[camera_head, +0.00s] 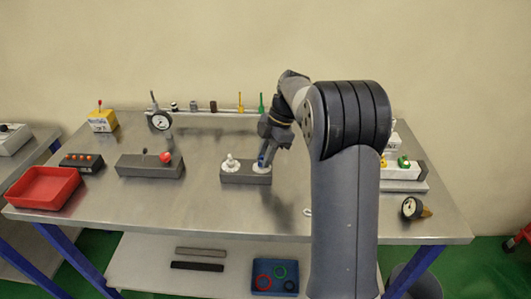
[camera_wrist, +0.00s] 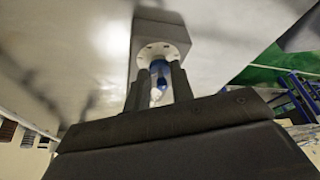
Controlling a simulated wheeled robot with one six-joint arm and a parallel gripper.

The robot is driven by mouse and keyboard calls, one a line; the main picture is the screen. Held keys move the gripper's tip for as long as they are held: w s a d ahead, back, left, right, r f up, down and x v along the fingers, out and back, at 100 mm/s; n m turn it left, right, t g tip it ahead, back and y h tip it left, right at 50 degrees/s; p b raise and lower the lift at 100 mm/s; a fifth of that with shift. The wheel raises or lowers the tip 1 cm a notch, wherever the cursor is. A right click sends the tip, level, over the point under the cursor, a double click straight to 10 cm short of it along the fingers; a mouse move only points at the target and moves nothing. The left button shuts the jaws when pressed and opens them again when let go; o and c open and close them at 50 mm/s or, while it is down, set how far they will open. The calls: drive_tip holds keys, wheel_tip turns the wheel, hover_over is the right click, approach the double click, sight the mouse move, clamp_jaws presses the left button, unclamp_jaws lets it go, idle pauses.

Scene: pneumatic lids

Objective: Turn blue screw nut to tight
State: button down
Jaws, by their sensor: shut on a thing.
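The blue screw nut (camera_wrist: 158,68) sits on a round white flange at one end of a grey block (camera_wrist: 160,17). In the head view the nut (camera_head: 262,160) is a small blue spot, mostly covered by my gripper. My gripper (camera_head: 265,157) reaches down onto it from above. In the wrist view the two dark fingers of my gripper (camera_wrist: 163,76) stand on either side of the nut and are shut on it. A white tip shows between the fingers. In the head view a second white fitting (camera_head: 232,163) stands on the left part of the grey block (camera_head: 240,179).
A dark block with a red knob (camera_head: 166,157) stands to the left, a red tray (camera_head: 42,187) at the far left. A gauge (camera_head: 412,208) lies at the right. A rail with several parts (camera_head: 213,108) runs along the back. The table front is mostly clear.

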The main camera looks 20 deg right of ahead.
drive_tip(key=shift+w+n+g+p, duration=0.15)
drive_tip(key=shift+n+g+p, duration=0.35)
drive_tip(key=shift+n, duration=1)
drive_tip(key=shift+h, duration=0.3)
drive_tip(key=c, duration=1.2)
unclamp_jaws()
drive_tip(key=v, duration=1)
drive_tip(key=shift+d+r+p, duration=0.2)
drive_tip(key=shift+r+p, duration=0.1)
drive_tip(key=shift+r, duration=0.05)
drive_tip(key=shift+w, duration=0.1)
drive_tip(key=x, duration=1)
drive_tip(key=shift+a+f+b, duration=0.25)
drive_tip(key=shift+f+b, duration=0.1)
